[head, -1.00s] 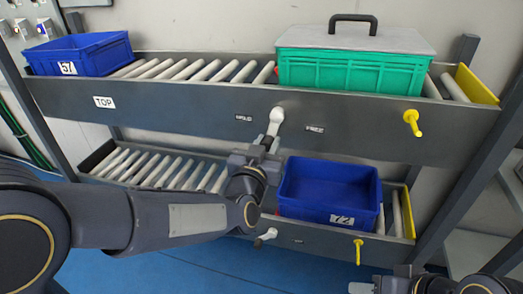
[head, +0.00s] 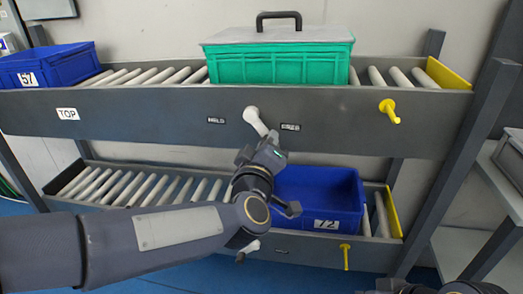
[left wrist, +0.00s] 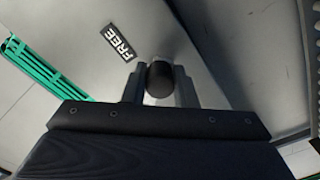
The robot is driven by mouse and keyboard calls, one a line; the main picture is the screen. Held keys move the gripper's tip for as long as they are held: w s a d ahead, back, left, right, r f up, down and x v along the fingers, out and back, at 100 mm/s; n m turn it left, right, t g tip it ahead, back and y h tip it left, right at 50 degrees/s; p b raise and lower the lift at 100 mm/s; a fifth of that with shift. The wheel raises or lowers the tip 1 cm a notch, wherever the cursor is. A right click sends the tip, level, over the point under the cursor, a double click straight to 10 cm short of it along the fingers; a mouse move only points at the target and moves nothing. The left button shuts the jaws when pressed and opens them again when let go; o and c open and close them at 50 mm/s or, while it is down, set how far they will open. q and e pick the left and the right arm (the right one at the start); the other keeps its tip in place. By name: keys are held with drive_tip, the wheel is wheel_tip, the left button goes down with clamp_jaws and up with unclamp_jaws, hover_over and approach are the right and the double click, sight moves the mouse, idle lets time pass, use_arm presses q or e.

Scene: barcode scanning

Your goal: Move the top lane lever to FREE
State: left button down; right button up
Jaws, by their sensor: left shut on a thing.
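The top lane lever (head: 256,121) has a pale arm on the front rail of the upper lane. It slants down and right from its pivot, towards the FREE label (head: 290,127) and away from the HOLD label (head: 216,120). My left gripper (head: 267,140) is shut on the lever's lower end, which it partly hides. In the left wrist view, the dark round lever knob (left wrist: 160,80) sits between the fingers, and the FREE label (left wrist: 123,42) is just beyond. My right gripper (head: 398,286) barely shows at the bottom edge; its jaws are unclear.
A green lidded crate (head: 282,65) and blue crate 57 (head: 58,68) stand on the top rollers. Blue crate 72 (head: 320,198) is on the lower lane, behind my left gripper. A yellow peg (head: 389,109) sticks out of the top rail, right of the lever.

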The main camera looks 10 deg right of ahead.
use_arm(q)
drive_tip(key=shift+n, duration=0.8)
drive_tip(key=c, duration=1.4)
unclamp_jaws()
drive_tip(key=shift+o, duration=1)
drive_tip(key=shift+d+r, duration=0.1)
drive_tip(key=shift+s, duration=0.1)
drive_tip(key=v, duration=0.7)
drive_tip(key=shift+s+p, duration=0.3)
drive_tip(key=shift+p, duration=0.05)
